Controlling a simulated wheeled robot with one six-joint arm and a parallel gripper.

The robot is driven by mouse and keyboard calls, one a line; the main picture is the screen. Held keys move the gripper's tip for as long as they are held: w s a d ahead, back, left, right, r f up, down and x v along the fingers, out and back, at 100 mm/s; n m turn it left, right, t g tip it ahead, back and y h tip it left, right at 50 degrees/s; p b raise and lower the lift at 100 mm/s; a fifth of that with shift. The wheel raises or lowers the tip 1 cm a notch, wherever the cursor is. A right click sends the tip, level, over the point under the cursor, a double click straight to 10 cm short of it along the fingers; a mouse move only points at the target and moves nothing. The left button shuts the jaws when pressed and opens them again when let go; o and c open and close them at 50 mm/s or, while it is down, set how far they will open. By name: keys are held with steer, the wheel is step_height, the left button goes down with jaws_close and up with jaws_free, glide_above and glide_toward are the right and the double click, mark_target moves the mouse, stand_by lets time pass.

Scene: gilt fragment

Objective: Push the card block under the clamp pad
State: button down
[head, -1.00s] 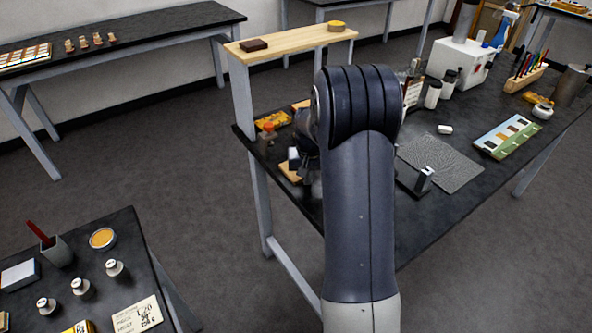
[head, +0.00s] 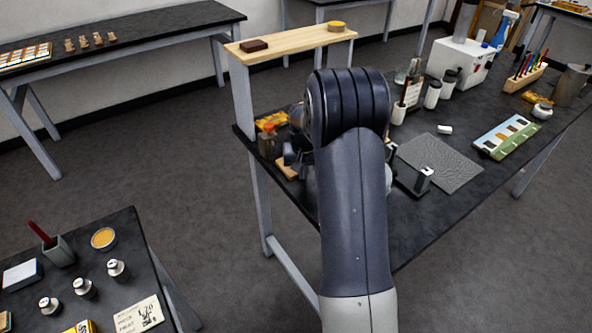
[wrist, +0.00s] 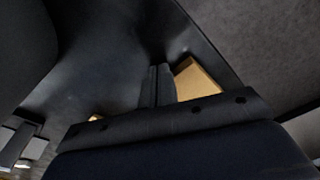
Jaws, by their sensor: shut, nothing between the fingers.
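My gripper (wrist: 158,84) shows in the wrist view as two dark fingers pressed together, with nothing between them. A tan, flat-faced piece (wrist: 198,78) lies just right of the fingers, partly hidden by the gripper body. It may be the card block, but I cannot tell; nor can I tell whether the fingers touch it. In the head view a tan piece (head: 287,169) shows at the bench's left edge, beside my arm. The arm hides most of the gripper there. I cannot clearly make out the clamp pad.
The dark bench (head: 405,225) carries a grey mat (head: 450,165) and a small metal-topped stand (head: 424,180) right of my arm. A wooden shelf (head: 290,40) rises behind on the left. Bottles and jars (head: 432,95) stand at the back.

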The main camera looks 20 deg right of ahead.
steer(key=shift+w+a+p, duration=0.25)
steer(key=shift+w+p, duration=0.1)
steer(key=shift+w, duration=0.8)
steer(key=shift+w, duration=0.3)
steer(key=shift+w+a+p, duration=0.25)
steer(key=shift+w+p, duration=0.1)
steer(key=shift+w, duration=0.6)
steer(key=shift+w+a, duration=0.1)
steer(key=shift+w, duration=0.5)
steer(key=shift+w+a+p, duration=0.2)
steer(key=shift+w+p, duration=0.2)
steer(key=shift+w, duration=0.5)
steer(key=shift+w+a+p, duration=0.15)
steer(key=shift+w+p, duration=0.25)
steer(key=shift+w, duration=0.45)
steer(key=shift+s, duration=0.2)
steer(key=shift+s+d, duration=0.1)
steer(key=shift+s, duration=0.1)
step_height(320, 180, up, 9)
steer(key=p, duration=0.5)
